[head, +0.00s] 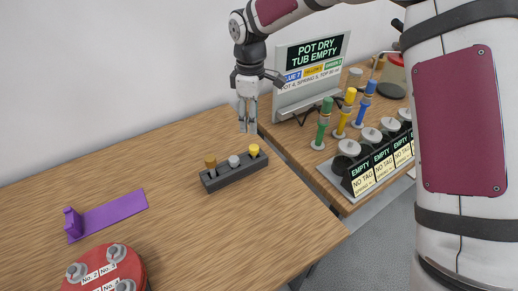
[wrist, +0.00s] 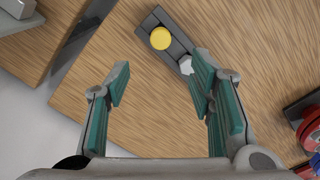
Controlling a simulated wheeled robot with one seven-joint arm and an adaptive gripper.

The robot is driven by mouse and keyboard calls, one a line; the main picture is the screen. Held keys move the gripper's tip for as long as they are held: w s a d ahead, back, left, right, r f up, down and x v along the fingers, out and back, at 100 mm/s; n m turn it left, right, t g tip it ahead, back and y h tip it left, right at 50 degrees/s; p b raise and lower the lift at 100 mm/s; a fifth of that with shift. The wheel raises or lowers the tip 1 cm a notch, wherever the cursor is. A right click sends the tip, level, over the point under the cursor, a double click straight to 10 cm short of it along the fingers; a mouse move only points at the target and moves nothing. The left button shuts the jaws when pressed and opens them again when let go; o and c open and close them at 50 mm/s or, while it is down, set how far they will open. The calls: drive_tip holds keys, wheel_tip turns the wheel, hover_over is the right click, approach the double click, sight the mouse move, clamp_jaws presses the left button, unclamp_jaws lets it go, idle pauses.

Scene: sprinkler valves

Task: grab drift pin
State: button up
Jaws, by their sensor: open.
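A dark rack (head: 236,177) on the near wooden table holds three upright pieces in a row: a brown-topped one (head: 210,162), a grey-topped one (head: 234,161) and a yellow-topped one (head: 254,150). I cannot tell which is the drift pin. My gripper (head: 247,126) points down above and behind the rack, apart from it. In the wrist view, my gripper (wrist: 160,78) is open and empty. The yellow top (wrist: 160,38) shows beyond the gap between the fingers, and the grey top (wrist: 186,64) shows beside the right finger. The brown top is hidden there.
A purple bracket (head: 112,215) and a red round holder (head: 127,268) with grey knobs are at the left. A second table at the right bears a sign (head: 311,72), green, yellow and blue posts, and a labelled row of grey-capped pieces. A gap separates the tables.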

sight(254, 147)
wheel_tip(254, 147, down, 6)
drive_tip(key=shift+f+p, duration=0.2)
drive_tip(key=shift+p, duration=0.15)
drive_tip(key=shift+s+d+f+p, duration=0.15)
drive_tip(key=shift+f+p, duration=0.25)
drive_tip(key=shift+f, duration=0.95)
drive_tip(key=shift+w+d+f+p, duration=0.1)
drive_tip(key=shift+f+p, duration=0.3)
drive_tip(key=shift+f, duration=0.95)
clamp_jaws()
